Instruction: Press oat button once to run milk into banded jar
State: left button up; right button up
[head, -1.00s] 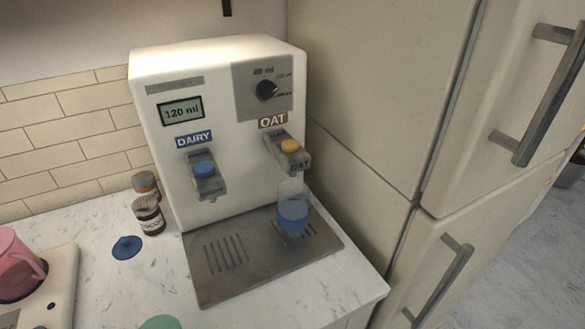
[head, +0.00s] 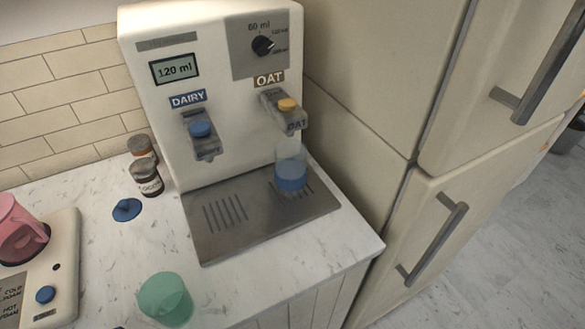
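The white milk machine (head: 225,120) stands against the wall, with its screen (head: 174,68) reading 120 ml. The oat button (head: 287,105) is yellow-orange, on the right spout under the OAT label (head: 269,79). The dairy button (head: 201,129) is blue, on the left spout. A clear jar with a blue band (head: 291,176) stands upright under the oat spout, on the right grate of the drip tray (head: 258,233). I cannot tell whether any milk is in it. Neither gripper is in view.
A dial (head: 263,45) sits at the machine's upper right. Two small jars (head: 147,177) and a blue lid-like disc (head: 127,209) are left of it. A green cup (head: 166,299), a pink pitcher (head: 18,232) and a panel with a blue button (head: 46,294) are nearer. A fridge (head: 400,120) bounds the right.

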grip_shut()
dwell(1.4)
